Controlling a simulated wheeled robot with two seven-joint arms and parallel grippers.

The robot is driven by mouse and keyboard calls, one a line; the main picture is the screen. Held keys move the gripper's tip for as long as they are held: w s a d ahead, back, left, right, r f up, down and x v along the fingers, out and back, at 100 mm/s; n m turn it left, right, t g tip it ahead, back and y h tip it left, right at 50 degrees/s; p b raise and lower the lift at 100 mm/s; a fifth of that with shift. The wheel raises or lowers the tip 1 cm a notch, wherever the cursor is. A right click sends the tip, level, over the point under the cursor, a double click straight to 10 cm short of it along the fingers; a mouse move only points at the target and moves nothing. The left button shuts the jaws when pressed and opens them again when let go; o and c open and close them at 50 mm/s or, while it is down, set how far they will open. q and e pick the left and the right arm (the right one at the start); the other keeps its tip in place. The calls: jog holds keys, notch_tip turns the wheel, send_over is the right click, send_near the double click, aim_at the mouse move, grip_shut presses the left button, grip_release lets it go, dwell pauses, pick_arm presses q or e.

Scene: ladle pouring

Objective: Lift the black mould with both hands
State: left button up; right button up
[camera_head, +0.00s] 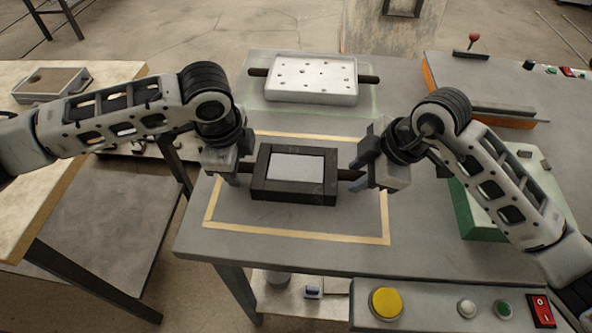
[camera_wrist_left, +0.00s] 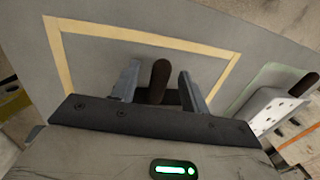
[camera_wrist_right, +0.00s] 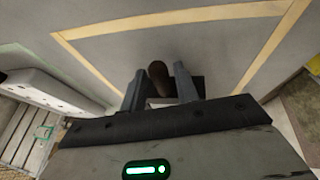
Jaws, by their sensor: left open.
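The black mould (camera_head: 262,192) lies flat inside the yellow taped rectangle on the grey table. A pale grey slab fills its top, and a dark handle sticks out on each side. My left gripper (camera_head: 232,172) is at the left handle. In the left wrist view the left handle (camera_wrist_left: 160,80) stands between its parted fingers with gaps beside it. My right gripper (camera_head: 357,174) is at the right handle. In the right wrist view the right handle (camera_wrist_right: 158,77) lies between its fingers, which are closer together; whether they touch it is unclear.
A white plate with holes (camera_head: 310,80) and dark side handles lies behind the mould. A green-edged block (camera_head: 480,215) is at the right, under my right arm. A control panel with a yellow button (camera_head: 386,303) is at the front. The taped area before the mould is clear.

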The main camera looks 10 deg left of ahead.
pick_arm(q)
jog(key=c, duration=0.5)
pick_arm(e)
jog(key=c, duration=0.5)
pick_arm(q)
grip_shut()
pick_arm(e)
grip_shut()
pick_arm(q)
jog(key=shift+w+r, duration=0.1)
jog(key=shift+r, duration=0.1)
pick_arm(e)
jog(key=shift+w+r, duration=0.1)
jog(key=shift+r, duration=0.1)
